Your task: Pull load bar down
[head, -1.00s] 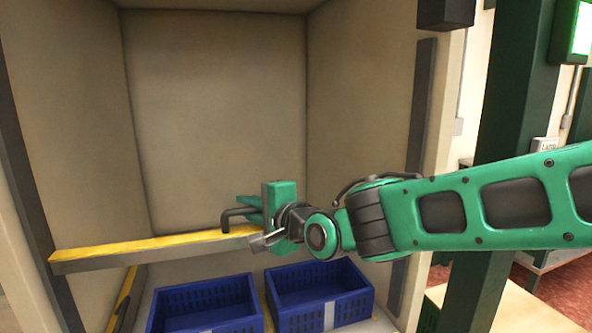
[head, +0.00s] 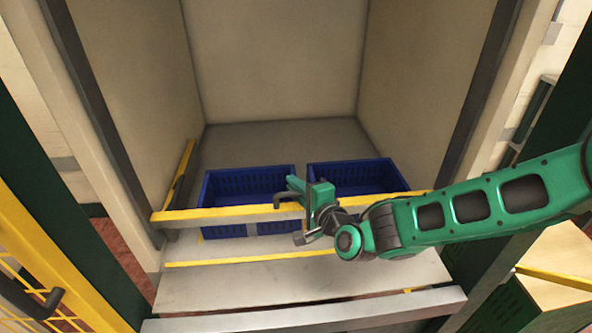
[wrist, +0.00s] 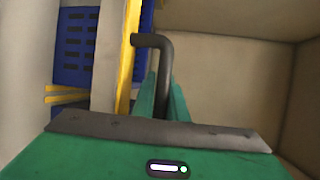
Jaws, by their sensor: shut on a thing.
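The load bar (head: 240,214) is a yellow-topped grey bar that spans the opening of the bay, low in front of the blue crates. A dark bent handle stands out from it; in the wrist view the handle (wrist: 165,50) rises between my green fingers. My gripper (head: 301,196) is at the middle of the bar and is shut on the handle. The wrist view also shows my gripper (wrist: 165,98) around the handle, with the bar (wrist: 122,60) beside it. My gripper and arm hide part of the bar's right half in the head view.
Two blue crates, a left one (head: 225,182) and a right one (head: 350,172), stand on the bay floor behind the bar. A pale ledge (head: 230,285) lies in front. Bay walls (head: 150,110) close both sides. A yellow mesh gate (head: 35,265) is at lower left.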

